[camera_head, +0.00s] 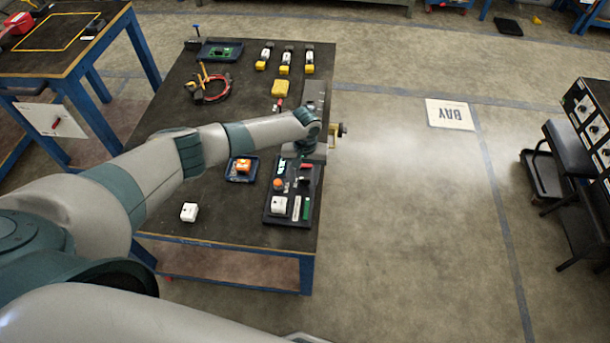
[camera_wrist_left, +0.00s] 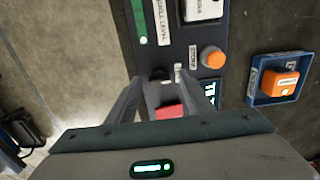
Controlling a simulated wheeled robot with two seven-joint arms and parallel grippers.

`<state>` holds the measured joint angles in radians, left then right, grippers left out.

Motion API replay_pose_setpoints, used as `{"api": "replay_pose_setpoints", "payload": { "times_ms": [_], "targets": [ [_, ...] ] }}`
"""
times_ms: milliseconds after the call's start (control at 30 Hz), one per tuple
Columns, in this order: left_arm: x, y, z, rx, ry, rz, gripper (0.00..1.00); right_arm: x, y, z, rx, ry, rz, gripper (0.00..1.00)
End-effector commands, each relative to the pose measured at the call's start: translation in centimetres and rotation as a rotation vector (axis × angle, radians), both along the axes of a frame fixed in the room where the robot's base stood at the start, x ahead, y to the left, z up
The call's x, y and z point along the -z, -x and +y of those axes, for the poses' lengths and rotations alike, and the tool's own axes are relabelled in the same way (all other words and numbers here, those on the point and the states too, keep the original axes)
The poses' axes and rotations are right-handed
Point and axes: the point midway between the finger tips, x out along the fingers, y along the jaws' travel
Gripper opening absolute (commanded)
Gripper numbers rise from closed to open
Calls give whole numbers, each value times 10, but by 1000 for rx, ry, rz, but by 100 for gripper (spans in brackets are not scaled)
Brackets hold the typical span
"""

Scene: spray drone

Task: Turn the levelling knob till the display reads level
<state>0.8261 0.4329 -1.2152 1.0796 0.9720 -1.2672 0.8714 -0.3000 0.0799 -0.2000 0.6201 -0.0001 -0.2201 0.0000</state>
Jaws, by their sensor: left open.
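A dark control panel (camera_head: 290,218) lies at the near right of the table. It carries a round orange button (camera_head: 278,184), also in the left wrist view (camera_wrist_left: 212,57), a white box (camera_head: 279,204) and a green strip (camera_wrist_left: 140,20). A small display with cyan characters (camera_wrist_left: 209,92) is partly hidden behind my finger; I cannot read it. My left gripper (camera_wrist_left: 158,78) is open over the panel, with a red part (camera_wrist_left: 168,110) showing between its fingers. I cannot make out which part is the levelling knob. My right gripper is not in view.
A blue tray with an orange block (camera_head: 243,167) sits left of the panel. A white cube (camera_head: 189,212) stands near the table's front edge. A brass fitting (camera_head: 337,130) sticks out past the right edge.

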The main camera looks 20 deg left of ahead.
Motion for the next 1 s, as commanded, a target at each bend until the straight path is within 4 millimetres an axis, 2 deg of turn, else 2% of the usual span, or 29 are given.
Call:
{"api": "replay_pose_setpoints", "payload": {
  "times_ms": [167, 333, 367, 733, 1000],
  "targets": [
    [0, 0, 0, 0, 0, 0, 47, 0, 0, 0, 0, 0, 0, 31],
    [0, 0, 0, 0, 0, 0, 9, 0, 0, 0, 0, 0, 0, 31],
    [0, 0, 0, 0, 0, 0, 6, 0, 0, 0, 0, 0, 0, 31],
    [0, 0, 0, 38, 1, 1, 6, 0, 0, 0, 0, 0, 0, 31],
    [0, 1, 0, 176, 2, 2, 6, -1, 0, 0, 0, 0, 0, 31]
  ]
}}
